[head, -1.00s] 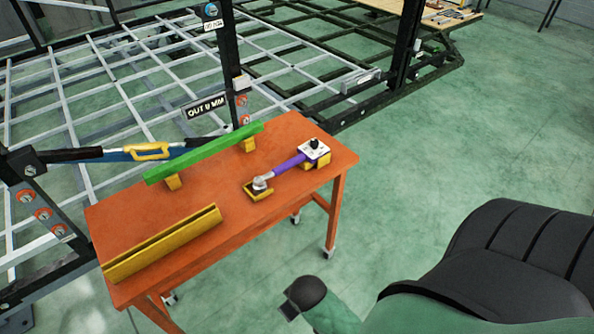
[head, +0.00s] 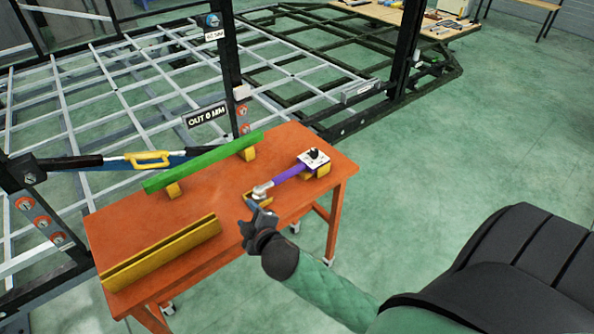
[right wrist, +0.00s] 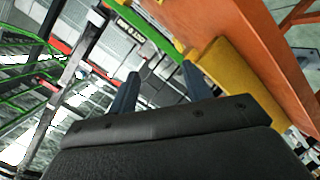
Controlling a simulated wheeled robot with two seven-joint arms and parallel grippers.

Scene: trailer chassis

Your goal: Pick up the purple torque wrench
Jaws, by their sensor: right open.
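The purple torque wrench (head: 289,173) lies on yellow rests on the orange table (head: 222,188), toward its right side. Its silver head (head: 261,190) is at the near left end, and its other end meets a white box with a black knob (head: 314,159). My right gripper (head: 252,206) is open and empty at the table's front edge, just nearer than the wrench head and partly covering the rest under it. In the right wrist view the two fingers (right wrist: 158,88) stand apart with nothing between them. The wrench does not show there. My left gripper is not in view.
A green bar (head: 205,162) lies on yellow rests along the table's back. A yellow channel bar (head: 162,252) lies at the front left; it also shows in the right wrist view (right wrist: 235,75). The metal chassis frame (head: 150,85) stands behind. Floor to the right is clear.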

